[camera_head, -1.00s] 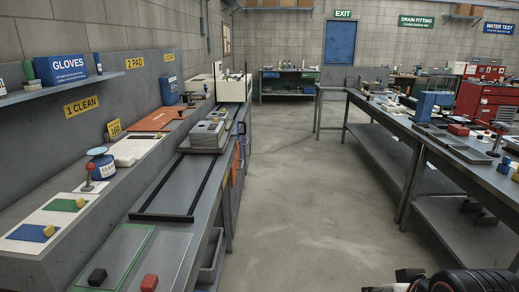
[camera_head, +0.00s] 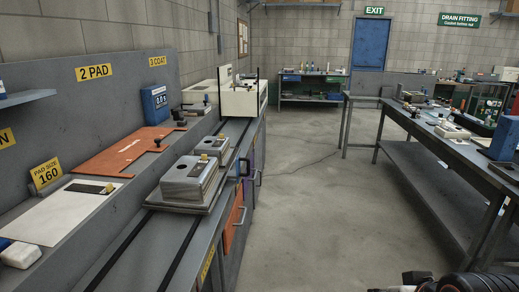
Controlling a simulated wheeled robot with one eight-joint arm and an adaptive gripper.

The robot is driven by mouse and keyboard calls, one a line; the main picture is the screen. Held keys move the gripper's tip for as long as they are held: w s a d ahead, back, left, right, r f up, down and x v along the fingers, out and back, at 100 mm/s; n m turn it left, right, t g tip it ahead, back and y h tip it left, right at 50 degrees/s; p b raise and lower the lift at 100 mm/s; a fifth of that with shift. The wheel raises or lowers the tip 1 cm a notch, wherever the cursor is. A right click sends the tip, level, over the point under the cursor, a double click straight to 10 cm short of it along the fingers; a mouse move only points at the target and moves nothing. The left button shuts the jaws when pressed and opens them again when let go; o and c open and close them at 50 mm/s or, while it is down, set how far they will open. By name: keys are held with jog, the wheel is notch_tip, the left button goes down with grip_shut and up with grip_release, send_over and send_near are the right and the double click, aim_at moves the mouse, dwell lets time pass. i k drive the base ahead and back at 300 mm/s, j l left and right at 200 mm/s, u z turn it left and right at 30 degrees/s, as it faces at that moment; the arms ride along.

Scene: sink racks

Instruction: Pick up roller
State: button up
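I cannot pick out a roller for certain. Small dark items (camera_head: 181,119) lie on the left counter beside a blue box (camera_head: 155,104), too small to identify. A dark part of my own arm, perhaps with my gripper (camera_head: 415,281), shows at the bottom right edge, cut off by the frame. Its fingers cannot be made out. It is over the floor, apart from both benches.
The left bench holds grey stacked blocks (camera_head: 190,180), an orange sheet (camera_head: 120,152), a white board (camera_head: 65,212) and a white machine (camera_head: 240,98). Dark rails run along it. A long grey table (camera_head: 450,150) stands right. The aisle floor (camera_head: 310,190) between is clear.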

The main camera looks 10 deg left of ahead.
aim_at(183, 122)
jog(key=i+l+u, duration=0.2)
jog(key=i+u, duration=0.25)
jog(key=i, duration=0.15)
jog(key=i+l+u, duration=0.35)
jog(key=i+u, duration=0.15)
jog(key=i+l+u, duration=0.55)
jog(key=i+l, duration=0.95)
jog(key=l, duration=0.2)
jog(key=i+j+u, duration=0.05)
